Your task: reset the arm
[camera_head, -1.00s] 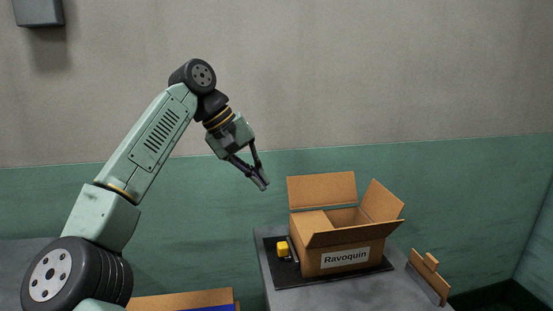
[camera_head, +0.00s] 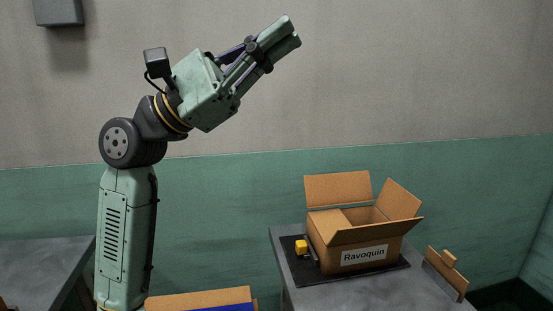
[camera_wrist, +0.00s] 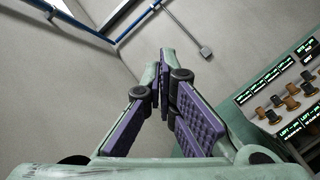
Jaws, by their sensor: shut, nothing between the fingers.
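My gripper (camera_head: 287,32) is raised high in the head view, pointing up and to the right against the bare wall. Its fingers are shut with nothing between them. The wrist view shows the purple-padded fingers (camera_wrist: 166,75) drawn together at their tips, with wall and ceiling beyond. My gripper is well above and to the left of the open cardboard box (camera_head: 364,258) labelled "Ravoquin" and touches nothing.
The box stands on a black mat (camera_head: 300,279) on a grey table (camera_head: 345,297), with a yellow object (camera_head: 301,247) beside it. A wooden piece (camera_head: 447,272) is at the table's right. A panel with knobs and displays (camera_wrist: 283,95) shows in the wrist view.

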